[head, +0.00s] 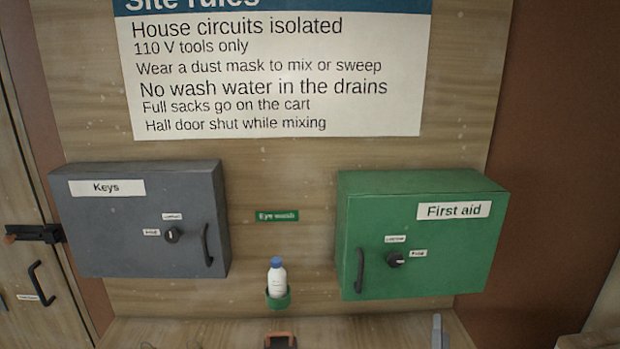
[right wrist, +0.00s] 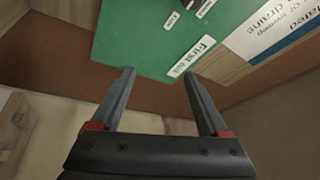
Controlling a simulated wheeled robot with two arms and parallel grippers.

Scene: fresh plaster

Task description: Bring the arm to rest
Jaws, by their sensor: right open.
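My right gripper (right wrist: 157,74) is open and empty in the right wrist view, its two dark fingers spread apart. Beyond its fingertips is the green First aid cabinet (right wrist: 150,35), with a gap that I cannot measure. In the head view, a grey fingertip, apparently of my right gripper (head: 438,331), shows at the bottom edge, below the First aid cabinet (head: 385,225). The rest of that arm is out of frame. The cabinet's door is shut. My left gripper is not in view.
A shut grey Keys cabinet (head: 125,235) hangs at left. Between the cabinets, a white bottle (head: 277,282) with a blue cap stands in a green holder (head: 278,300). A ledge (head: 200,328) runs below. A door with a black bolt (head: 38,234) is at far left.

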